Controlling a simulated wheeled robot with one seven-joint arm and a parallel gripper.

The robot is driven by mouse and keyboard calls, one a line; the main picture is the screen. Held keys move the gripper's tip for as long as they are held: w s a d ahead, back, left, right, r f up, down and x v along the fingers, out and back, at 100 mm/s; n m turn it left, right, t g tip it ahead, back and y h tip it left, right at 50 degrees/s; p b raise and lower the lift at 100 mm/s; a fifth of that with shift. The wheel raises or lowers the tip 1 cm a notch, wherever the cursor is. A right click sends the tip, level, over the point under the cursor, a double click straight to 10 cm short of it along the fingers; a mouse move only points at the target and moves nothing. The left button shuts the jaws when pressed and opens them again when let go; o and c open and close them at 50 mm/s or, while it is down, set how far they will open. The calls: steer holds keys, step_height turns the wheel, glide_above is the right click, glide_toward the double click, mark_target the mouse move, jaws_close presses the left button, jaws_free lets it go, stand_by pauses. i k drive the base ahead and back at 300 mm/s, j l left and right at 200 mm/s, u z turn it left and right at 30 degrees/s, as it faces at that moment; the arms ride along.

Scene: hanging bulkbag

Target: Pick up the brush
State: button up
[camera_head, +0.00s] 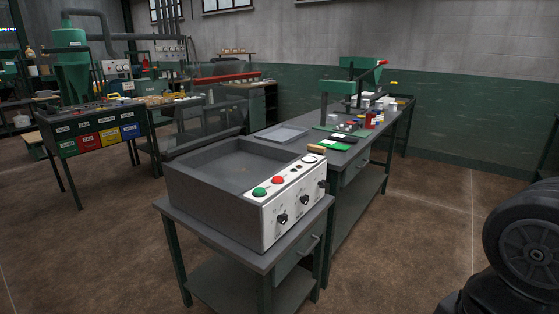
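A small tan, wooden-looking piece (317,149) lies on the long grey workbench (285,147), just behind the control box. It may be the brush, but it is partly hidden by the box and too small to tell. My gripper is not in view.
A grey box with an open top (205,195) and a white control panel (295,195) stands on the near table. A shallow tray (281,133), a green press (352,85) and small bottles stand behind. Brown floor (420,215) is clear at right.

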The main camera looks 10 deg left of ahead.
mark_target(311, 148)
steer(key=i+u, duration=0.1)
steer(key=u, duration=0.3)
steer(key=i+l+u, duration=0.1)
steer(key=u, duration=0.35)
steer(key=i+l+u, duration=0.1)
steer(key=u, duration=0.3)
steer(key=l+u, duration=0.25)
steer(key=u, duration=0.15)
steer(key=i+l+u, duration=0.2)
steer(key=l+u, duration=0.15)
steer(key=l, duration=0.55)
steer(key=l+u, duration=0.3)
steer(key=l, duration=0.6)
steer(key=l+u, duration=0.35)
steer(key=l, duration=1.95)
steer(key=k+l, duration=0.15)
steer(key=l, duration=1.15)
steer(key=i+u, duration=0.05)
